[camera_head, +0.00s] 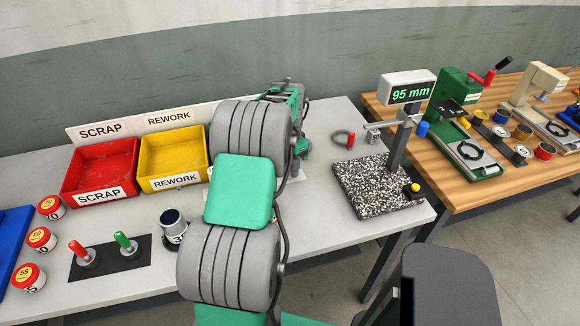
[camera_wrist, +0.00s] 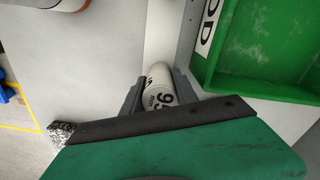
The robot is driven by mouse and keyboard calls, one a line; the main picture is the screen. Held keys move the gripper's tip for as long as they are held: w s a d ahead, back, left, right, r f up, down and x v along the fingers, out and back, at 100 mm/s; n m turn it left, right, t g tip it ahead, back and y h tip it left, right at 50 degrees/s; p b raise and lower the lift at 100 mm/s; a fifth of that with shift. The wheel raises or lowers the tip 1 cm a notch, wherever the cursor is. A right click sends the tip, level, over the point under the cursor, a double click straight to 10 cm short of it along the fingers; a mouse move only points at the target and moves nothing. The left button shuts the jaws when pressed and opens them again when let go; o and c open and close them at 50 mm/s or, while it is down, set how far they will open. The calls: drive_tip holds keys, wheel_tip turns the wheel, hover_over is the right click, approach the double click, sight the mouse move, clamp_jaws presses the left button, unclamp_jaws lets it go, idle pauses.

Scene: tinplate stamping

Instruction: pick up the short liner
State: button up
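In the wrist view, a white cylinder (camera_wrist: 159,90) printed "95" and "mm" lies between the two fingers of my gripper (camera_wrist: 159,76). The fingers run close along both its sides, and I cannot tell whether they press on it. Which liner this is does not show beyond the print. In the head view my arm hides the gripper and this cylinder. Another white cylinder with a dark blue top (camera_head: 173,226) stands on the bench left of my arm.
A green bin (camera_wrist: 275,95) stands right of my gripper. A red SCRAP bin (camera_head: 100,193) and yellow REWORK bin (camera_head: 173,184) stand on the bench (camera_head: 315,215), with several red-capped pots left. A speckled gauge base (camera_head: 380,208) with a "95 mm" display (camera_head: 409,92) is on the right.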

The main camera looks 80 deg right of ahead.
clamp_jaws()
